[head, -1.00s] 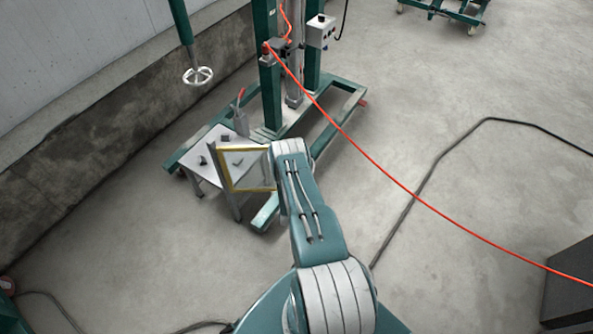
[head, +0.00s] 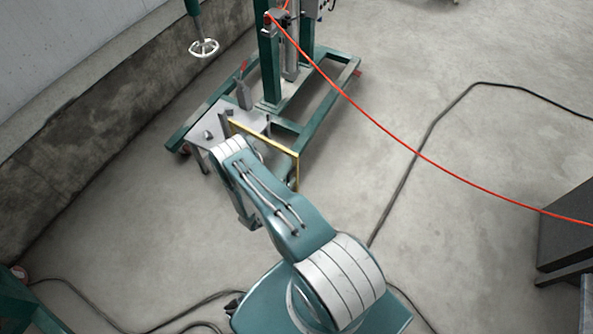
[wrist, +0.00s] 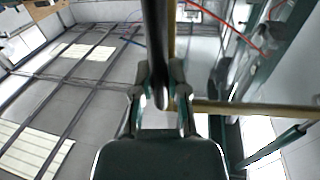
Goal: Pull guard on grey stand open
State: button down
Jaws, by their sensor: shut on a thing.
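The guard is a clear panel in a yellow frame (head: 268,138), upright at the near side of the grey stand (head: 212,121) in the head view. Its top edge slants out from the stand down to the right. My arm covers its lower left part. My gripper is hidden behind my arm there. In the wrist view my gripper (wrist: 161,78) is shut on a dark upright bar (wrist: 155,35), which looks like the guard's handle. Yellow frame bars (wrist: 240,107) run right beside and behind the fingers.
A green base frame (head: 325,125) with posts stands behind the stand. A red hose (head: 400,142) crosses to the right, and a black cable (head: 412,160) lies on the floor. A wall (head: 100,130) runs along the left. A dark box (head: 568,235) stands at right; floor between is open.

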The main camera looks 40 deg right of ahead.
jog(key=shift+a+r, duration=0.1)
jog(key=shift+a, duration=2.7)
jog(key=c, duration=0.6)
grip_release()
jog(key=shift+c, duration=0.2)
jog(key=s+a, duration=0.2)
jog(key=a, duration=1)
